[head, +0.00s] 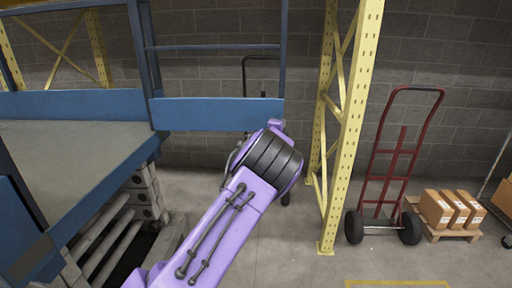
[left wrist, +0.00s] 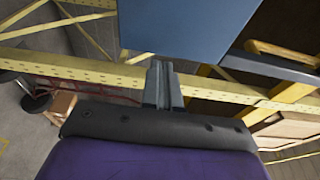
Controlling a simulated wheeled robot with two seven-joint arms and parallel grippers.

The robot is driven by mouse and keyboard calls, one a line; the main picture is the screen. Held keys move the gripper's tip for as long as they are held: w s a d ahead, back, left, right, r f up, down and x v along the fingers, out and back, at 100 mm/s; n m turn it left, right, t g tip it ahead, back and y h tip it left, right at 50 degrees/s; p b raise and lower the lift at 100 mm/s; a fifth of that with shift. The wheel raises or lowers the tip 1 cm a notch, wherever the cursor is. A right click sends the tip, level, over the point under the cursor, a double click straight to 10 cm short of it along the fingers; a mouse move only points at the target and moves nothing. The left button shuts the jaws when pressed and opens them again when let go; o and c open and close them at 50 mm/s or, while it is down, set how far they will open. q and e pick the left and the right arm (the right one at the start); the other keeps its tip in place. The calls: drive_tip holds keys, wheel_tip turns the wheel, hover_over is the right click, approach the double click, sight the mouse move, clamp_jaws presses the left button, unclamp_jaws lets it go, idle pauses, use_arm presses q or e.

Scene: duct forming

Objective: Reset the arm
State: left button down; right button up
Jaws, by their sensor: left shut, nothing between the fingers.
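My left arm (head: 228,220) is purple with a black ribbed joint and reaches up from the bottom of the head view. Its gripper is hidden behind the joint in the head view. In the left wrist view my left gripper (left wrist: 163,88) shows as two grey fingers close together, shut with nothing between them. A blue panel (left wrist: 185,25) lies beyond the fingertips in that view. My right gripper is in neither view.
A grey platform (head: 60,165) with blue rails (head: 215,114) stands at the left, close to my arm. A yellow rack post (head: 350,130) rises right of the arm. Farther right are a red hand truck (head: 392,165) and cartons (head: 452,208) on a pallet. The floor (head: 300,268) in front is clear.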

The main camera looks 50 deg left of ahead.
use_arm(q)
drive_tip(key=s+d+b, duration=0.3)
drive_tip(key=s+d, duration=0.5)
drive_tip(key=shift+d+r, duration=0.2)
drive_tip(key=shift+d, duration=0.05)
